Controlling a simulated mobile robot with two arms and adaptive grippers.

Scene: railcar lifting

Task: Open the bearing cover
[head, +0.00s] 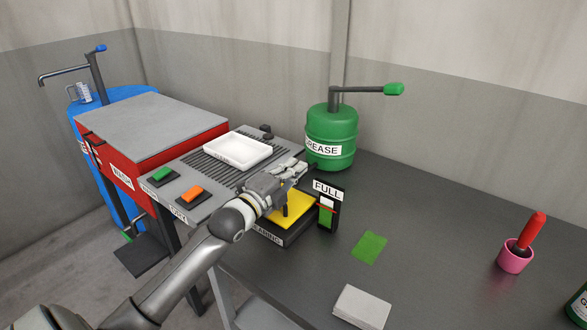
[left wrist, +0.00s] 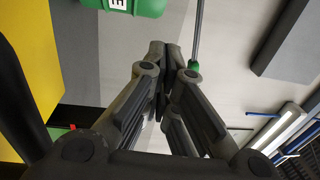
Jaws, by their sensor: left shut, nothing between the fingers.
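The bearing box (head: 273,236) is a low black case with a lettered front, on the dark bench. Its yellow top (head: 297,208) lies flat as far as it shows; my gripper and wrist hide its back left part. A short dark post (head: 285,210) shows in front of the yellow. My left gripper (head: 305,168) is over the back of the box, fingers pointing right toward the green grease can. In the left wrist view its fingers (left wrist: 158,60) are together and empty, and the yellow surface (left wrist: 28,60) is at the left. I cannot tell whether they touch the box.
The green grease can (head: 332,138) stands just behind the gripper. A FULL gauge (head: 328,208) stands at the box's right. A white tray (head: 238,150) sits on the grille to the left. A green patch (head: 369,247), white block (head: 362,307) and pink cup (head: 514,258) are right; bench between is clear.

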